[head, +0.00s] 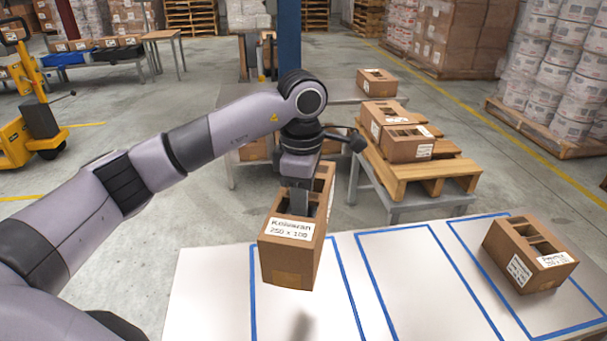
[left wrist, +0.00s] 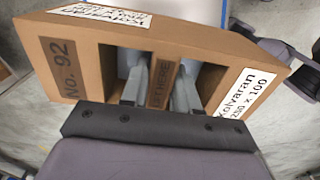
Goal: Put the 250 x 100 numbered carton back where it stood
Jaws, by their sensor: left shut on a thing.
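The brown carton labelled Kolvaran 250 x 100 (head: 284,262) hangs from my left gripper (head: 298,205), above the back of the white table (head: 205,290). In the left wrist view the carton (left wrist: 75,55) also shows "No. 92" and the Kolvaran label. The fingers of my left gripper (left wrist: 160,95) go into its two top openings and are shut on the strip between them. A soft shadow lies on the table in front of the carton, apart from it. My right gripper is not in view.
Blue tape outlines (head: 395,310) mark the table; the middle one is empty. Another labelled carton (head: 520,272) stands in the right outline, turned askew. Behind, a wooden pallet (head: 402,182) on a stand holds a carton (head: 405,150); one more carton (head: 377,82) stands farther back.

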